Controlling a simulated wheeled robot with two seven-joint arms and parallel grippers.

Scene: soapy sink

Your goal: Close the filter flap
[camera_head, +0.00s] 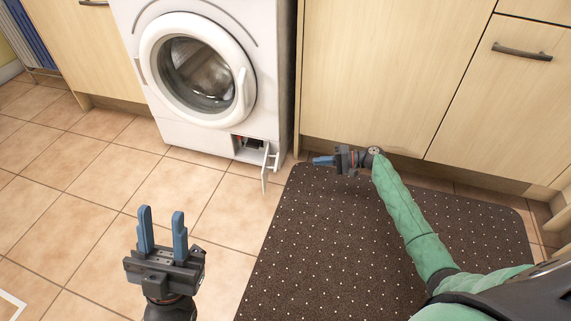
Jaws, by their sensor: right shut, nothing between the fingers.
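The white washing machine (205,75) stands at the back, left of centre. Its small filter flap (266,168) at the bottom right of the front stands swung open on its right side. The filter opening (248,143) shows dark with a bit of red inside. My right gripper (318,161) is low, just right of the flap, pointing left with its blue fingers shut and empty. A small gap shows between its fingertips and the flap. My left gripper (162,232) is open and empty in the lower left foreground, fingers pointing up the picture, well away from the flap.
A dark dotted mat (330,250) lies under and in front of my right arm. Wooden cabinets (390,75) stand right of the machine, close behind my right gripper. Another cabinet (85,50) is on the left. The tiled floor (95,190) before the machine is clear.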

